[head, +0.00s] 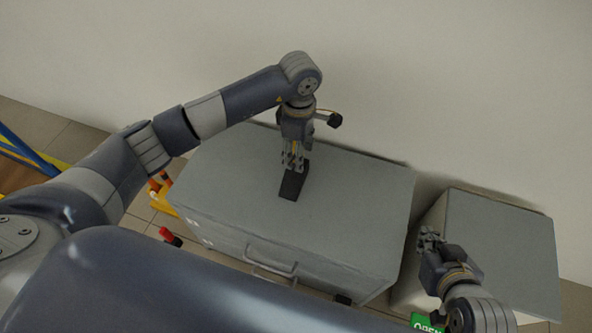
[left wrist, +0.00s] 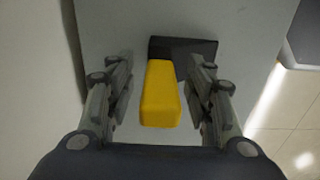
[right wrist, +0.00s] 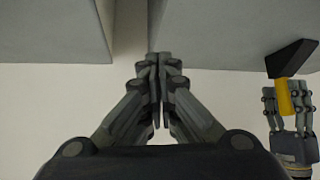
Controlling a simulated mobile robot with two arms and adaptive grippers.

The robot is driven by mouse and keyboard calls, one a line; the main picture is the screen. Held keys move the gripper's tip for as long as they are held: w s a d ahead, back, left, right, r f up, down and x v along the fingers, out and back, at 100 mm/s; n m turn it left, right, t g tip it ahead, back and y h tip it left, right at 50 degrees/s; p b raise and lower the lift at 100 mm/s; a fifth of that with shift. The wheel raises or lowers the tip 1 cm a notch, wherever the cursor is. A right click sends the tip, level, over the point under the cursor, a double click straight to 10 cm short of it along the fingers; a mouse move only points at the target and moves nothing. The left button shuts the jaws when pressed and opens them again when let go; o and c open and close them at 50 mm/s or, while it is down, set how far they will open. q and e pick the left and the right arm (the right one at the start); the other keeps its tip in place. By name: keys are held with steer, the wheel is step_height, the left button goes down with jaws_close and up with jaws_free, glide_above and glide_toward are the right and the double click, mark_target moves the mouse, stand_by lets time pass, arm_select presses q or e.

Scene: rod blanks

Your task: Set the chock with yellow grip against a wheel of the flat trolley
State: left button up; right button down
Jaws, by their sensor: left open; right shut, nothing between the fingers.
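The chock is a black wedge (head: 294,184) on top of the grey cabinet (head: 350,200). In the left wrist view its yellow grip (left wrist: 161,95) points towards my left gripper (left wrist: 160,90), with the black body (left wrist: 200,47) behind. My left gripper (head: 293,166) is open, its fingers either side of the grip with gaps showing. The right wrist view also shows the chock (right wrist: 292,58) and my left gripper (right wrist: 288,105). My right gripper (head: 430,238) is shut and empty near the right cabinet. I cannot clearly make out the flat trolley or its wheels.
A lower grey cabinet (head: 505,235) stands at the right, with a narrow gap between the two. Blue and yellow bars (head: 30,150) and a brown surface (head: 14,178) show at the far left. Orange-yellow (head: 160,195) and red (head: 168,236) items lie beside the cabinet. A wall stands behind.

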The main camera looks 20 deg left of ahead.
arm_select(q)
steer(key=shift+f, duration=0.55)
arm_select(e)
steer(key=shift+w+a+r+t, duration=0.2)
steer(key=shift+w+r+t, duration=0.2)
steer(key=shift+w+r, duration=0.1)
arm_select(q)
steer(key=shift+c, duration=0.3)
jaws_close()
steer(key=shift+r, duration=0.1)
